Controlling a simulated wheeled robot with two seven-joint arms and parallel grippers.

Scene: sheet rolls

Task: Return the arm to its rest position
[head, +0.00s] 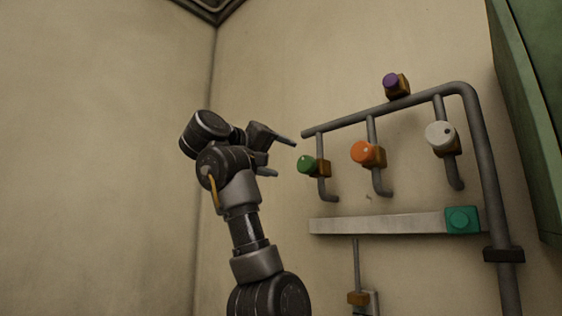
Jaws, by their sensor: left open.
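My left arm rises from the bottom of the head view, and its gripper (283,157) points right. The gripper is open and empty, with its two fingers apart. It is raised in front of the wall, just left of the green knob (307,164) in the picture. I see a gap in the picture between the fingertips and the green knob. My right gripper does not show.
Grey pipes (478,150) on the wall carry an orange knob (364,153), a white knob (438,136) and a purple knob (391,83). A pale bar (375,224) with a teal block (462,220) lies below. A green panel (530,90) stands right. The left wall is bare.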

